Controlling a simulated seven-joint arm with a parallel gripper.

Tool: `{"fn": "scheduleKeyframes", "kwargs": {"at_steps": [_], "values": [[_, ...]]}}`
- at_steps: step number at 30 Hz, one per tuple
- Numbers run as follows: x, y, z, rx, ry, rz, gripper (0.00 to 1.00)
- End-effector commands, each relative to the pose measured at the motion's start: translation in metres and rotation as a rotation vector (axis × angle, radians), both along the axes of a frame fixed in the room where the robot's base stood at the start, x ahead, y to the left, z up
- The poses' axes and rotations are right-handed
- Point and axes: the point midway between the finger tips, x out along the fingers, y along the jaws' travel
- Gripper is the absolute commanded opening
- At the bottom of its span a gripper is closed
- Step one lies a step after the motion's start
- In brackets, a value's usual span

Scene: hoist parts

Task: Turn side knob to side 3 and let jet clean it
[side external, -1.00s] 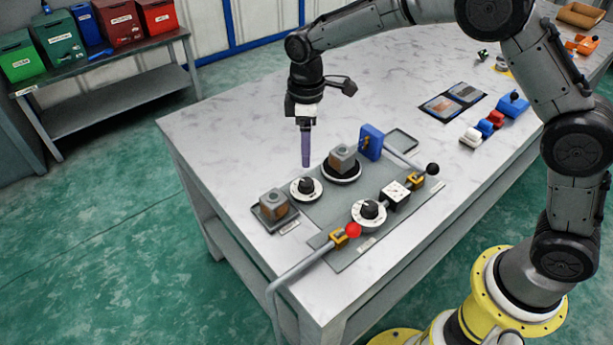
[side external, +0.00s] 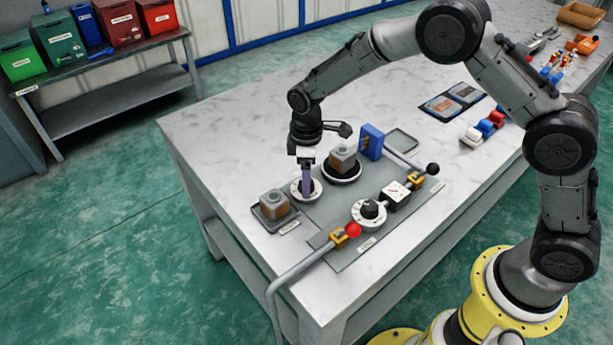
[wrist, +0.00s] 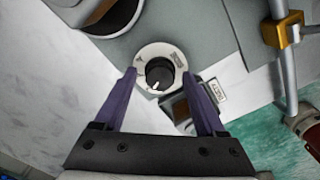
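A black knob (wrist: 160,72) on a white dial (wrist: 153,50) lies between my fingers in the wrist view. Its white pointer mark faces the lower left; the dial's lettering is too small to read. My gripper (side external: 306,190) is pointed down over this dial, its purple fingers apart on either side of the knob, open. In the side view the fingers largely hide the knob. Just right of it, a brown and grey block (side external: 343,159) sits on a round black turntable (side external: 343,178). Behind that stands a blue housing (side external: 371,141), possibly the jet.
A similar block (side external: 273,204) sits in a grey tray (side external: 262,221) at left. A second dial (side external: 369,214), a gauge box (side external: 396,195), a red-ended lever (side external: 353,230) and a black-ended lever (side external: 432,169) are nearby. An empty tray (side external: 403,141) lies behind.

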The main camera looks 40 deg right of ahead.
Motion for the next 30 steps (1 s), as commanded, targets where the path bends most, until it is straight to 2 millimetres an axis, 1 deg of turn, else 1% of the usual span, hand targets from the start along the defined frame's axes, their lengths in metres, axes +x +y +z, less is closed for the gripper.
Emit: {"fn": "scheduleKeyframes", "kwargs": {"at_steps": [1, 5, 6, 8, 9, 11, 12, 18, 23, 30], "values": [[0.0000, 0.0000, 0.0001, 0.000, 0.000, 0.000, 0.62], [0.0000, 0.0000, 0.0003, 0.000, 0.000, 0.000, 0.39], [0.0000, 0.0000, 0.0003, 0.000, 0.000, 0.000, 0.31], [0.0000, 0.0000, 0.0004, 0.000, 0.000, 0.000, 0.20], [0.0001, -0.0001, 0.0004, 0.000, 0.000, 0.000, 0.13], [0.0001, -0.0001, 0.0005, 0.000, 0.000, 0.000, 0.03], [0.0001, -0.0001, 0.0005, 0.000, 0.000, 0.000, 0.00], [0.0002, -0.0001, 0.0007, 0.000, 0.000, -0.007, 0.00], [0.0002, -0.0001, 0.0008, -0.001, -0.001, -0.049, 0.00], [0.0000, 0.0000, 0.0009, -0.001, -0.001, -0.200, 0.00]]}}
